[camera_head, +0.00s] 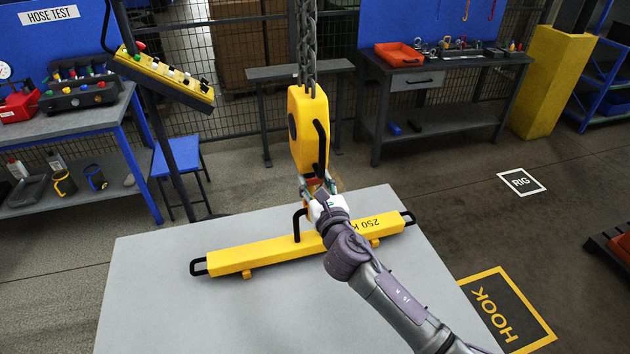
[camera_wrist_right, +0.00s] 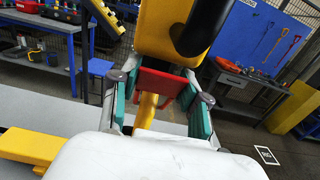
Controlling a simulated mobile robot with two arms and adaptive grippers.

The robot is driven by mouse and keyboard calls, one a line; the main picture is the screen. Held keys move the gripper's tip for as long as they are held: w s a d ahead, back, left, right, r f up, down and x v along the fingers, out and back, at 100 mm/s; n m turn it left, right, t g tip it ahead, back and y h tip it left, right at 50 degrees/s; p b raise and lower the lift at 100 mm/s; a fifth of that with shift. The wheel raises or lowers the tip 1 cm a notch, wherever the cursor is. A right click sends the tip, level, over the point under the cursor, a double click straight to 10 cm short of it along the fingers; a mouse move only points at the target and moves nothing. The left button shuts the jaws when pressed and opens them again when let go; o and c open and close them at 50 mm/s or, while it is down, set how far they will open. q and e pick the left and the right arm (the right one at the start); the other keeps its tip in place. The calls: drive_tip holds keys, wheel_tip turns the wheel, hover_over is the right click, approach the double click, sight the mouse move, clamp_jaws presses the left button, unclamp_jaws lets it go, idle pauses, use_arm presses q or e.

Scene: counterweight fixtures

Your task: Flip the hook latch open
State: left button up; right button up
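A yellow hook block (camera_head: 309,130) with a black handle hangs from a chain over the table. The red latch (camera_wrist_right: 162,84) shows under the block in the right wrist view, with a piece of the yellow hook (camera_wrist_right: 146,110) below it. My right gripper (camera_head: 318,190) is just under the block in the head view. In the wrist view its teal-padded fingers (camera_wrist_right: 160,100) are spread, one on each side of the red latch; I cannot tell whether they touch it. In the head view the latch is mostly hidden by the gripper. My left gripper is not in view.
A yellow counterweight bar (camera_head: 260,252), marked 250, with black end handles and a black centre loop (camera_head: 298,222), lies on the grey table (camera_head: 160,310). A yellow button panel (camera_head: 165,78) stands to the left. The table's front left is clear.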

drive_tip(key=o, duration=0.4)
drive_tip(key=s, duration=0.4)
drive_tip(key=s+d, duration=0.1)
drive_tip(key=s, duration=0.3)
drive_tip(key=s+d, duration=0.1)
drive_tip(key=s, duration=0.2)
drive_tip(key=shift+s+d+f, duration=0.15)
drive_tip(key=shift+s+f, duration=0.05)
drive_tip(key=shift+s, duration=0.2)
